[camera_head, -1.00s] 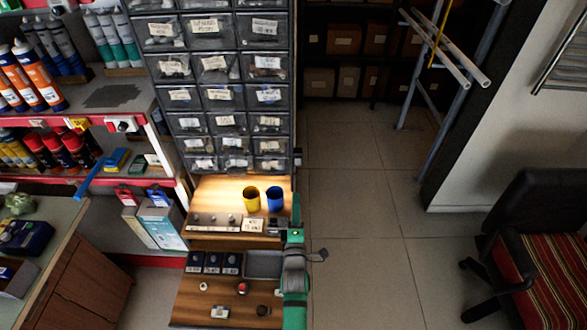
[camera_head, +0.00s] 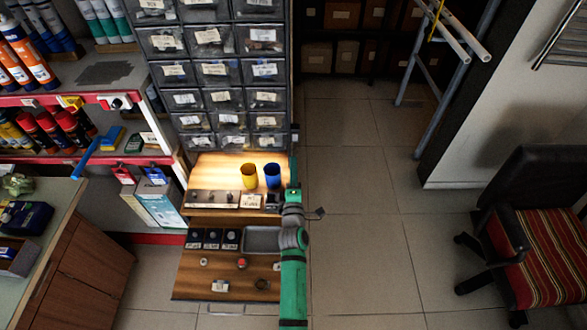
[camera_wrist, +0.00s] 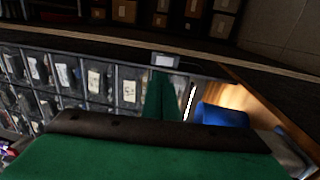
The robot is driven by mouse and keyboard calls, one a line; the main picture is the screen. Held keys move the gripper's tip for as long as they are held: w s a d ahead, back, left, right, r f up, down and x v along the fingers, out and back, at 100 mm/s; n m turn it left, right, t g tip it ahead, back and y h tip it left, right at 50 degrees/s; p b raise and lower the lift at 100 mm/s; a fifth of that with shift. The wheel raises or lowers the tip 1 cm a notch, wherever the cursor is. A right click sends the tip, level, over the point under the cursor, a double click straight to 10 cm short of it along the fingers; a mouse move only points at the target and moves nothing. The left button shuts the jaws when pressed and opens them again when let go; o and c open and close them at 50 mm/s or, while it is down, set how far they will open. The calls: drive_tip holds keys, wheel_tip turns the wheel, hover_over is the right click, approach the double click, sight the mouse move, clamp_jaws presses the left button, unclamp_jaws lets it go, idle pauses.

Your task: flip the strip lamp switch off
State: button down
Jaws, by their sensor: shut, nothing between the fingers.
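A small pale grey box with a lighter face, which looks like the lamp switch (camera_wrist: 166,60), sits at the end edge of the drawer cabinet in the wrist view. Its lever position is too small to tell. My gripper (camera_wrist: 160,78) is shut and empty, its green fingers pointing at the box from just below it in the picture. I cannot tell whether they touch. A thin bright white strip, apparently the strip lamp (camera_wrist: 190,101), shows beside the fingers. In the head view my gripper (camera_head: 294,165) is at the cabinet's right edge, and the wooden counter is brightly lit.
The drawer cabinet (camera_head: 219,97) rises behind the counter. A yellow cup (camera_head: 249,177) and a blue cup (camera_head: 272,176) stand on the counter close left of my gripper. A grey tray (camera_head: 262,240) lies below. Open floor (camera_head: 365,230) extends right, towards a striped chair (camera_head: 545,262).

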sight(295, 136)
drive_tip(key=w, duration=0.5)
drive_tip(key=w+r, duration=0.1)
drive_tip(key=w, duration=0.1)
drive_tip(key=shift+w+d, duration=0.3)
drive_tip(key=shift+w, duration=0.05)
drive_tip(key=shift+w+a, duration=0.1)
drive_tip(key=shift+w, duration=0.55)
drive_tip(key=shift+w+r, duration=0.1)
drive_tip(key=shift+r, duration=0.05)
